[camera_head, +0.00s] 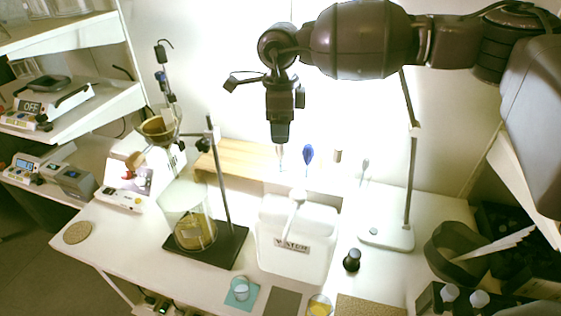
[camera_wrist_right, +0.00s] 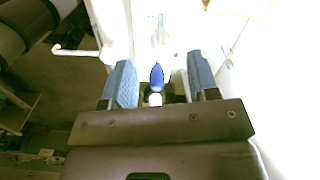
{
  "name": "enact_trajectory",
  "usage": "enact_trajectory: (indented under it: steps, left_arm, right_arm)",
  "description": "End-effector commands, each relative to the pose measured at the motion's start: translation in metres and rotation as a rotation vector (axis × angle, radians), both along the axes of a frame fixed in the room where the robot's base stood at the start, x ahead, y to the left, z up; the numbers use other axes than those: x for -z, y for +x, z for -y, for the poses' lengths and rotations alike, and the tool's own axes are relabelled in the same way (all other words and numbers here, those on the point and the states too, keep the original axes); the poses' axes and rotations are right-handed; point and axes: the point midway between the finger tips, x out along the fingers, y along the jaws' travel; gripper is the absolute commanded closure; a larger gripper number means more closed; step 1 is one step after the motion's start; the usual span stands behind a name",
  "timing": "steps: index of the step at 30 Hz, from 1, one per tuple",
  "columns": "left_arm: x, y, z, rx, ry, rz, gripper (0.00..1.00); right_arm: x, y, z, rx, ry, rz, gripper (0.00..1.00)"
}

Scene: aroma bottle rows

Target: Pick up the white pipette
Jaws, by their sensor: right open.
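The white pipette (camera_head: 280,153) is pale and upright at the back of the bench, just under my right gripper (camera_head: 280,138), which points down and partly overlaps it. A pale bulb shape, likely the white pipette (camera_wrist_right: 160,36), shows beyond the fingertips in the right wrist view. A blue pipette (camera_head: 308,154) stands just right of it. In the wrist view the blue pipette (camera_wrist_right: 156,76) appears between the spread blue-grey fingers of my right gripper (camera_wrist_right: 160,80), with space on both sides. That gripper is open and empty. My left gripper is out of view.
A white waste bin (camera_head: 268,254) stands in front of the pipettes. A ring stand (camera_head: 222,200) with a beaker (camera_head: 178,203) is left, a lamp pole (camera_head: 411,180) right. Other slim utensils (camera_head: 365,166) stand right of the blue pipette.

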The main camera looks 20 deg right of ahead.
Motion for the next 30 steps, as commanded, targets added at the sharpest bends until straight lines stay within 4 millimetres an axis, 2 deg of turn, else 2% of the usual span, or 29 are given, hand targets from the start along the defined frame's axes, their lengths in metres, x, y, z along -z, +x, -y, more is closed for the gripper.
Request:
enact_trajectory:
  steps: [7, 15, 25, 26, 30]
  left_arm:
    - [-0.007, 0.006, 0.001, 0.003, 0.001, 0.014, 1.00]
    - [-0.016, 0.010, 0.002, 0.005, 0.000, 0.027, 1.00]
    - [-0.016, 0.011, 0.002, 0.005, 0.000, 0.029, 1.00]
    - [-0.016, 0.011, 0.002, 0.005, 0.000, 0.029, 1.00]
    - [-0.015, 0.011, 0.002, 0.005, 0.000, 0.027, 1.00]
  right_arm:
    - [0.021, -0.001, 0.001, 0.000, 0.000, -0.001, 0.46]
    - [0.056, -0.002, 0.002, 0.000, 0.000, -0.001, 0.46]
    - [0.063, -0.002, 0.002, 0.000, 0.001, 0.000, 0.46]
    - [0.063, -0.002, 0.002, 0.000, 0.001, 0.000, 0.47]
    - [0.063, -0.002, 0.002, 0.000, 0.001, 0.000, 0.69]
